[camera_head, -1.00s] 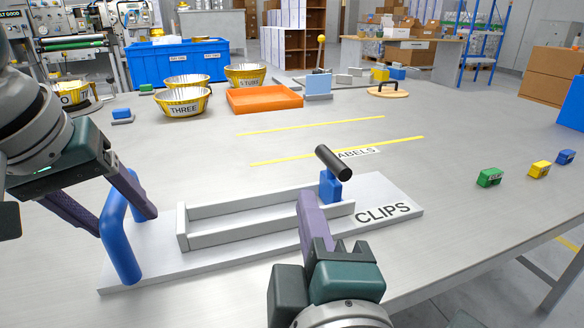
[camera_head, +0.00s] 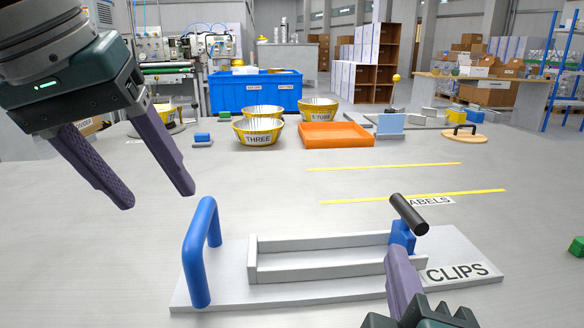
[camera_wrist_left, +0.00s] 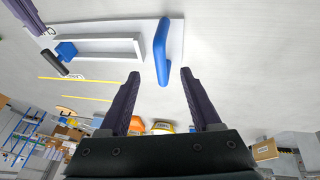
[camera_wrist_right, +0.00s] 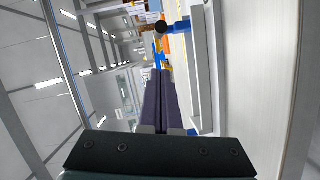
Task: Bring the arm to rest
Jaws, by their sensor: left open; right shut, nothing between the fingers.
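My left gripper (camera_head: 158,200) is open and empty, raised above the table to the upper left of the blue handle (camera_head: 200,250). In the left wrist view, the blue handle (camera_wrist_left: 162,50) shows beyond the open fingers (camera_wrist_left: 158,78), apart from them. The handle stands on the left end of the grey CLIPS fixture (camera_head: 225,300). My right gripper (camera_head: 392,255) is shut with nothing in it, close to the blue slider block (camera_head: 402,236) with its black knob (camera_head: 409,214). Whether its tips touch the block cannot be told. In the right wrist view, the shut fingers (camera_wrist_right: 160,75) point toward the block.
Yellow bowls (camera_head: 258,132), an orange tray (camera_head: 335,135) and a blue bin (camera_head: 255,93) stand at the back. A green block (camera_head: 577,247) lies at the right edge.

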